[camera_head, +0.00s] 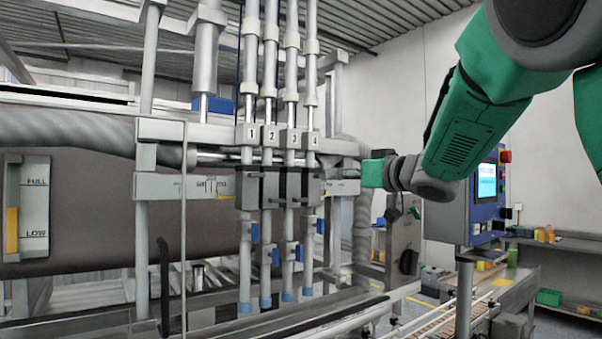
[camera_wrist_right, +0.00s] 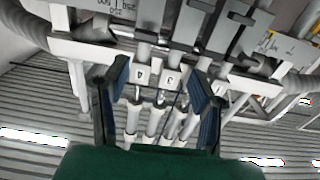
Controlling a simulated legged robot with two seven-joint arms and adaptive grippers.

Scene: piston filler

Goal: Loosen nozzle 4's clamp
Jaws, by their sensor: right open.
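Nozzle 4 is the rightmost of the upright tubes in the head view, with its number plate 4 (camera_head: 315,141) on the crossbar. A dark grey block (camera_head: 312,187) sits on that tube below the plate, and a small blue piece (camera_head: 320,226) is lower down. Which part is the clamp I cannot tell for sure. My right gripper (camera_head: 362,172) is just right of nozzle 4 at block height. In the wrist view, inverted, its two dark blue fingers (camera_wrist_right: 158,72) are spread, with plate 4 (camera_wrist_right: 140,76) and plate 3 (camera_wrist_right: 171,80) appearing between them. No grip on anything shows. My left gripper is not in view.
Nozzles 1 to 3 stand close together left of nozzle 4. A corrugated hose (camera_head: 60,128) and a brown tank (camera_head: 95,205) are at left. A control panel (camera_head: 487,190) stands at right, above a conveyor (camera_head: 435,322).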

